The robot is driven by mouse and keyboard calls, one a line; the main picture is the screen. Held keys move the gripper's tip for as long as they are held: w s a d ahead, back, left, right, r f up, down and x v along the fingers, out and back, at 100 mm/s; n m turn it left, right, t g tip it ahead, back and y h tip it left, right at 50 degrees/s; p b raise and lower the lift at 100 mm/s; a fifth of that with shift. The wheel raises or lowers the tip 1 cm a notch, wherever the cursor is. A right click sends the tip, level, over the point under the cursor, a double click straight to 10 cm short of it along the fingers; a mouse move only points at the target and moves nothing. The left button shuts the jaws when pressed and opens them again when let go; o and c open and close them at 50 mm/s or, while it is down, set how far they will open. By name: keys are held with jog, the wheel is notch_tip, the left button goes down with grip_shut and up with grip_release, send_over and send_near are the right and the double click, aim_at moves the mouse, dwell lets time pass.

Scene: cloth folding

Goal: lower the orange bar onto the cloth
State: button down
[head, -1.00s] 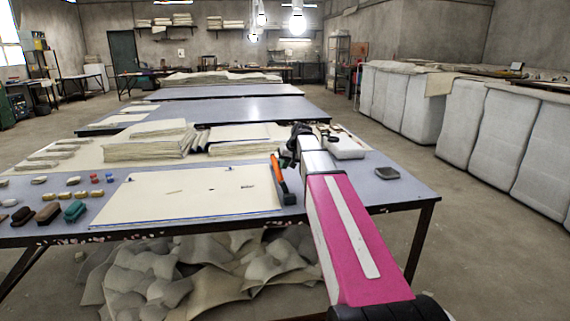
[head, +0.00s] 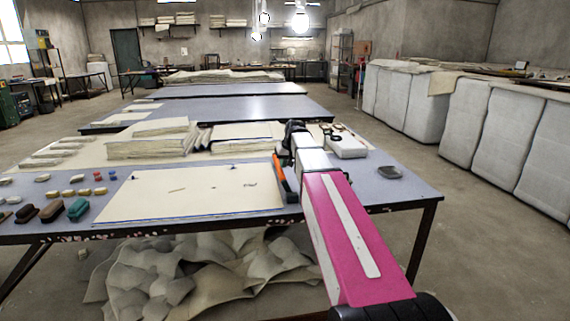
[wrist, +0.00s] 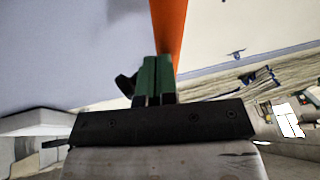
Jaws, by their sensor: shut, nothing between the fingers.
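The cream cloth (head: 180,196) lies flat on the blue-grey table, with a few small marks on it. The orange bar (head: 279,170) is at the cloth's right edge, just left of my arm. In the wrist view the orange bar (wrist: 168,28) runs up from behind my fingertips, with cloth (wrist: 225,25) to its right and bare table to its left. My gripper (wrist: 156,62) has its green fingers together, empty, beside the bar's near end. In the head view my arm hides the fingers. I cannot tell whether the bar touches the cloth.
Folded cloth stacks (head: 150,141) stand behind the cloth. Small blocks and brushes (head: 78,208) lie at the table's left. A white box (head: 347,146) and dark dish (head: 390,172) are on the right. Bare table (head: 400,190) shows at the right corner.

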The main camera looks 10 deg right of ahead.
jog(key=a+h, duration=0.2)
jog(key=shift+a+f+n+h, duration=0.15)
jog(key=shift+f+n+h, duration=0.05)
jog(key=shift+n+h, duration=0.1)
jog(key=a+h, duration=0.1)
jog(key=a+f+h, duration=0.1)
jog(key=h, duration=0.1)
jog(key=shift+a+f+n+h, duration=0.2)
jog(key=shift+a+n+h, duration=0.05)
jog(key=shift+n+h, duration=0.05)
jog(key=shift+a+f+h, duration=0.7)
jog(key=shift+a+h, duration=0.05)
jog(key=shift+h, duration=0.45)
jog(key=shift+a+f+n+h, duration=0.45)
jog(key=shift+f+h, duration=0.4)
jog(key=shift+h, duration=0.35)
jog(key=shift+a+f, duration=0.2)
jog(key=shift+f, duration=0.15)
